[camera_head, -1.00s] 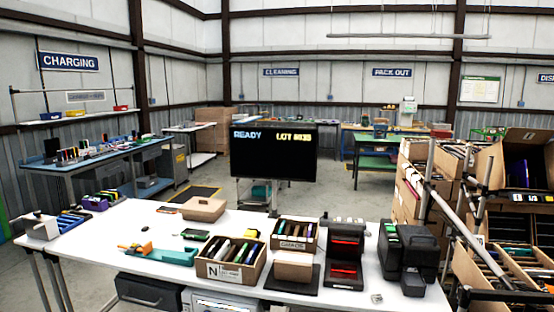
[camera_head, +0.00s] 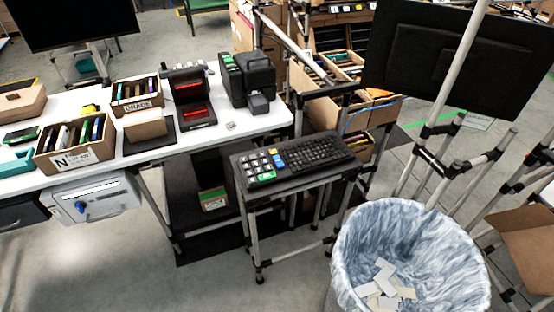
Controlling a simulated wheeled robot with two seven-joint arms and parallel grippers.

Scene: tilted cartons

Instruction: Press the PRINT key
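A black keyboard (camera_head: 320,154) lies on a small stand of pipes right of the white table. At its left end is a keypad (camera_head: 256,166) with several pale keys. A green key (camera_head: 266,176) is at the keypad's front, and blue and yellow keys stand beside the pale ones. The lettering is too small to read, so I cannot tell which key is PRINT. Neither of my grippers is in view.
A bin with a clear liner (camera_head: 455,262) holds paper scraps, front right. A black monitor (camera_head: 445,62) on a pole stands behind the keyboard. The white table (camera_head: 185,140) carries cartons and black devices. Open floor lies in front of the keyboard stand.

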